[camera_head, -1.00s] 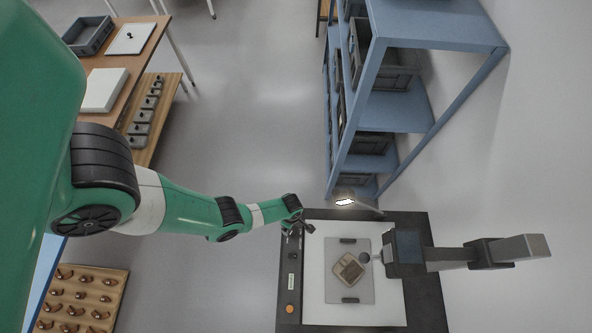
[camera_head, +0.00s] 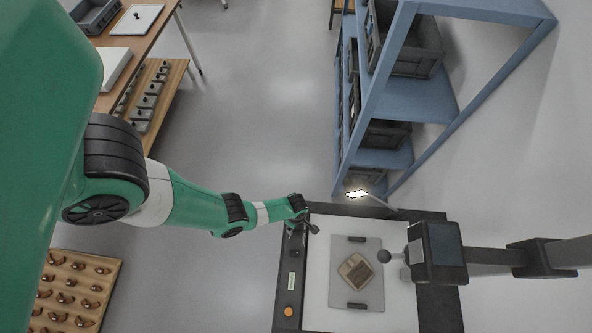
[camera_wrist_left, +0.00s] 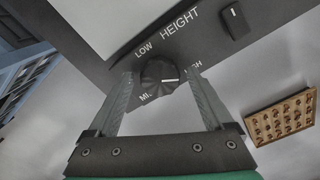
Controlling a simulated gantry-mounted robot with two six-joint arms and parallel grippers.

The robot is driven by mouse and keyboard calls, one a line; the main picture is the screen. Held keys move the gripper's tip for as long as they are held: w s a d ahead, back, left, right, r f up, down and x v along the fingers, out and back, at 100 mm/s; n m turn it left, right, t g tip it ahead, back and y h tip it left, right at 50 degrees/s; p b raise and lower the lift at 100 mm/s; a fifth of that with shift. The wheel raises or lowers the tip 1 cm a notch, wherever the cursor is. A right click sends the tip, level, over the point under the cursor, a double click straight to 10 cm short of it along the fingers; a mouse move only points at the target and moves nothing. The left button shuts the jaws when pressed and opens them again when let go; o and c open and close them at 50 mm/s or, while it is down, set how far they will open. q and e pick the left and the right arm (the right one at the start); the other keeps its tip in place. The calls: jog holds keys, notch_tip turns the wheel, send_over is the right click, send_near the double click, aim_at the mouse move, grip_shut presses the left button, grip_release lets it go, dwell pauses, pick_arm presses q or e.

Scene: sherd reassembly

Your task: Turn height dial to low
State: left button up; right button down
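The height dial (camera_wrist_left: 160,76) is a round dark knob, seen in the left wrist view, with LOW, MID and HIGH labels around it. Its white pointer line points right, toward HIGH. My left gripper (camera_wrist_left: 160,78) is open, with one finger on each side of the dial; small gaps seem to show between the fingers and the knob. In the head view my left gripper (camera_head: 302,229) is at the upper end of the dark control strip (camera_head: 292,270), and the dial is hidden there. My right gripper is not in view.
A grey plate (camera_head: 368,293) with a brown sherd (camera_head: 355,271) lies on the white work surface (camera_head: 325,290). A dark instrument head (camera_head: 436,245) on an arm hangs over its right side. A lit lamp (camera_head: 357,193) and blue shelving (camera_head: 385,100) stand behind. A black rocker switch (camera_wrist_left: 235,20) sits near the dial.

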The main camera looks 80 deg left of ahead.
pick_arm(q)
jog(key=c, duration=1.2)
jog(key=shift+c, duration=0.2)
